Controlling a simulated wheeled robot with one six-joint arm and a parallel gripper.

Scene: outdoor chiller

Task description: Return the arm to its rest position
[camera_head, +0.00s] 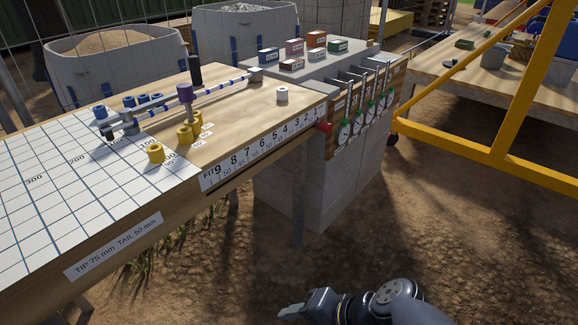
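My gripper (292,311) shows at the bottom of the head view, at the end of my dark grey arm (385,302). It is low over the bare ground, in front of the workbench and apart from it. Its fingertips point left and look small and pale. I cannot make out a gap between them, and nothing is visible in them. The rest of the arm runs out of the picture at the bottom right.
The wooden workbench (245,110) on the left carries a gridded board, a rod, and blue and yellow fittings. A block pillar (325,185) with gauges stands at its right end. A yellow frame (520,100) crosses the right side. The dirt ground (430,225) between is clear.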

